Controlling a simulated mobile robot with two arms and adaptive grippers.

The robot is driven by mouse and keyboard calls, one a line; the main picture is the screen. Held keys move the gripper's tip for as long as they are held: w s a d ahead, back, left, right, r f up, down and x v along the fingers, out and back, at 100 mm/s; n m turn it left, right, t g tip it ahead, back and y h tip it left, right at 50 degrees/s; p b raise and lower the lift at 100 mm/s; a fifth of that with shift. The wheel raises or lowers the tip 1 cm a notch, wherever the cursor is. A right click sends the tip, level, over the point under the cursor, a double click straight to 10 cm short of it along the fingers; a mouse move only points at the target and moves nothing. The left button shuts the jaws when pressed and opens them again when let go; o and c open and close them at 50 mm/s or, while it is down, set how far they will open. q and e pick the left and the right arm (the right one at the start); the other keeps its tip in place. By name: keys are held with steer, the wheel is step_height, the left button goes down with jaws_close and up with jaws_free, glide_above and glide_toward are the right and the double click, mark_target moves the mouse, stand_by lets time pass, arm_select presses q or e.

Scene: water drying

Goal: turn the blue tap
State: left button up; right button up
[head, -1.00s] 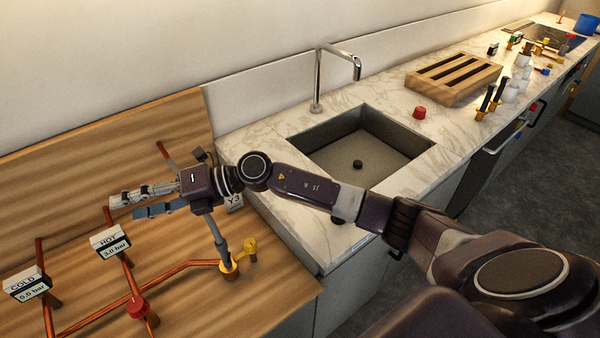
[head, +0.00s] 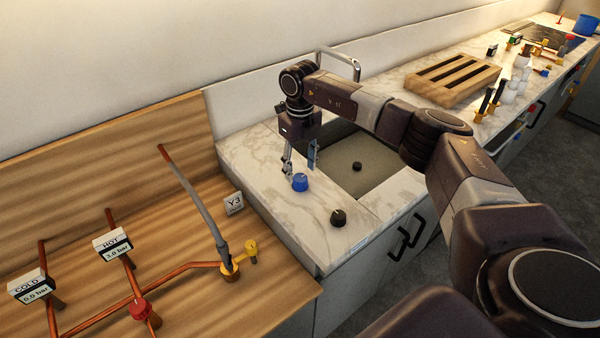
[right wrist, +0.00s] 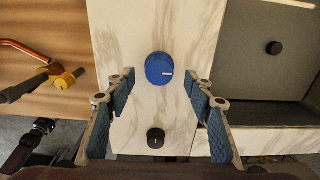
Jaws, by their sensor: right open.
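The blue tap (head: 300,182) is a round knob with a pale mark on its top, on the marble counter left of the sink. In the right wrist view the blue tap (right wrist: 160,69) lies ahead of and between the fingers. My right gripper (head: 301,165) points down over it in the head view. In the right wrist view my right gripper (right wrist: 161,90) is open and empty, with its fingers spread wide on both sides. I cannot tell its exact height above the knob.
A black knob (head: 338,217) sits on the counter nearer the front edge. The sink (head: 385,168) is just right. A slatted wooden rack (head: 452,80) stands farther back.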

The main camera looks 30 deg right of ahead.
mark_target(300, 177)
steer(key=shift+f+p, duration=0.3)
steer(key=shift+f, duration=1.4)
steer(key=shift+c, duration=0.3)
steer(key=c, duration=1.1)
steer(key=shift+o, duration=0.2)
